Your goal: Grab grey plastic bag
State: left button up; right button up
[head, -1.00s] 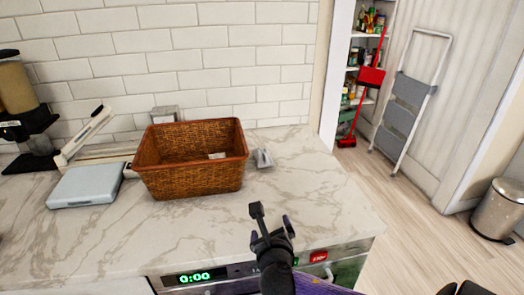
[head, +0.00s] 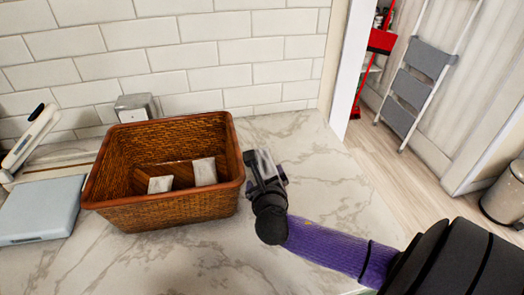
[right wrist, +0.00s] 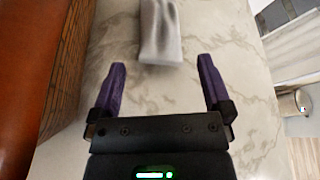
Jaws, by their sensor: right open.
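The grey plastic bag (head: 264,162) is a small, shiny grey packet on the marble counter, just right of the wicker basket. In the head view my right gripper partly covers it. In the right wrist view the bag (right wrist: 160,32) lies ahead of the fingertips, between their lines, and its far end is cut off by the top edge. My right gripper (right wrist: 161,72) is open and empty, with its two purple fingers apart and the bag just beyond them. In the head view the right gripper (head: 267,172) is beside the basket's right wall. My left gripper is not in view.
The brown wicker basket (head: 160,215) holds two pale packets and stands close on the left. A light blue-grey flat device (head: 38,210) is farther left. A small metal box (head: 134,107) stands by the tiled wall. The counter (head: 330,190) is clear on the right.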

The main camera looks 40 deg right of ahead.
aim_at(263, 168)
jog(key=b+x, duration=0.1)
jog(key=x, duration=0.1)
jog(key=b+x, duration=0.1)
jog(key=x, duration=0.2)
jog(key=b+x, duration=0.1)
jog(key=x, duration=0.1)
jog(key=shift+w+d+f+b, duration=0.15)
jog(key=shift+w+f+b, duration=0.05)
jog(key=shift+f+b, duration=0.2)
jog(key=shift+w+d, duration=0.2)
jog(key=shift+w, duration=0.1)
jog(key=shift+r, duration=0.15)
